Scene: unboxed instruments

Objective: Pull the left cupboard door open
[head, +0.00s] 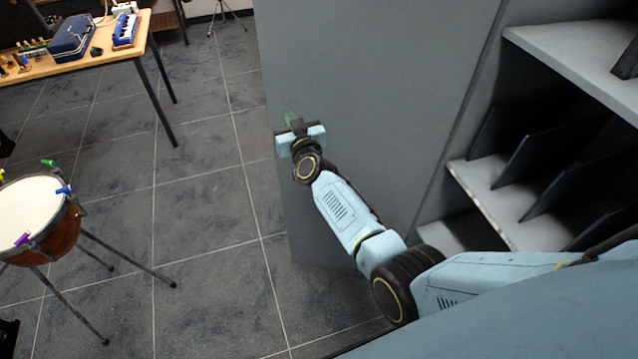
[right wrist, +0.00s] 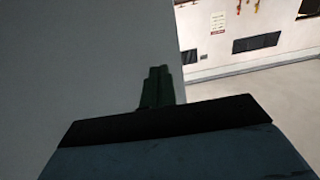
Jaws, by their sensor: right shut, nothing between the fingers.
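The left cupboard door (head: 370,70) is a large flat grey panel. It stands swung out from the cupboard, and the shelves inside show to its right. My right gripper (head: 291,118) is at the door's free edge, about halfway down the visible panel, with its fingers shut and nothing between them. In the right wrist view the fingers (right wrist: 157,87) are together in front of the grey door (right wrist: 80,60), close to its edge. I cannot tell whether they touch the door. No handle shows clearly. My left gripper is not in view.
The cupboard (head: 500,190) has shelves with dark upright dividers. A drum (head: 35,215) on a thin-legged stand is at the left. A wooden table (head: 95,55) with a blue case (head: 72,38) stands at the back left. Tiled floor between them and the door is clear.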

